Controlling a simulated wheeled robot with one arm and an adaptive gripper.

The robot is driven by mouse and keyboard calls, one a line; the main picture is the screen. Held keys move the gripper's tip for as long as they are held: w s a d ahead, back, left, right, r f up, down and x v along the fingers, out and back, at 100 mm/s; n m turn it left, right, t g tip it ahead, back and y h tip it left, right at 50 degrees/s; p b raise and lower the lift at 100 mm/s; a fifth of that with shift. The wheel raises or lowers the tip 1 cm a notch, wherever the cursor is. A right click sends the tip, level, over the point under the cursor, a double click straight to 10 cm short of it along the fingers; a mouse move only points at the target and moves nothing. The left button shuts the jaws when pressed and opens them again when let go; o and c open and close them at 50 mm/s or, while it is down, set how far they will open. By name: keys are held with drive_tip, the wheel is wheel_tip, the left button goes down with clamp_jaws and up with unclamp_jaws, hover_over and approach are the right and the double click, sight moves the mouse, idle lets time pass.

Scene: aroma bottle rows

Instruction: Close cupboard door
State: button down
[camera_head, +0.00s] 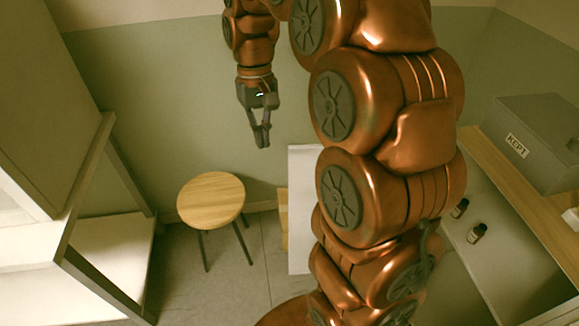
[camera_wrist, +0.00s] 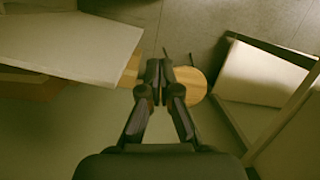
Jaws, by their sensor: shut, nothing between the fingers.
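My gripper (camera_head: 262,138) hangs in the air, pointing down, in front of the green wall in the head view. Its fingers are together and empty; in the wrist view the closed fingertips (camera_wrist: 153,72) show in the middle. A flat white panel (camera_head: 301,215) stands partly behind my arm in the head view, and appears as a pale board (camera_wrist: 75,40) at upper left in the wrist view. It looks like a door, but I cannot tell its hinge side. My gripper is apart from it. My arm hides its right side.
A round wooden stool (camera_head: 211,198) stands on the tiled floor, left of the panel. A pale shelf unit (camera_head: 45,245) fills the left side. At right, a grey box (camera_head: 530,140) rests on a wooden ledge, and small dark bottles (camera_head: 477,232) stand on a pale surface.

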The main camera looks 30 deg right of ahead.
drive_tip(key=m+b, duration=0.2)
drive_tip(key=b, duration=0.1)
hover_over(290, 161)
drive_tip(key=w+a, duration=0.3)
drive_tip(key=a, duration=0.1)
wheel_tip(290, 161, down, 5)
drive_tip(key=w+d+f+m+b, duration=0.25)
drive_tip(key=w+d+f, duration=0.35)
drive_tip(key=d, duration=0.3)
drive_tip(key=shift+n+y, duration=0.3)
drive_tip(key=shift+n, duration=0.05)
drive_tip(key=shift+s+a+f+b, duration=0.25)
drive_tip(key=shift+s+a+f, duration=0.25)
drive_tip(key=shift+s+f, duration=0.8)
drive_tip(key=shift+s+a+f+b, duration=0.2)
drive_tip(key=shift+s+a+f, duration=0.45)
drive_tip(key=shift+f, duration=1.3)
drive_tip(key=shift+s+a+f+b, duration=0.25)
drive_tip(key=shift+s+a+f, duration=0.15)
drive_tip(key=shift+s+f, duration=0.95)
drive_tip(key=shift+w+f, duration=0.25)
drive_tip(key=shift+w, duration=0.1)
drive_tip(key=shift+s, duration=0.1)
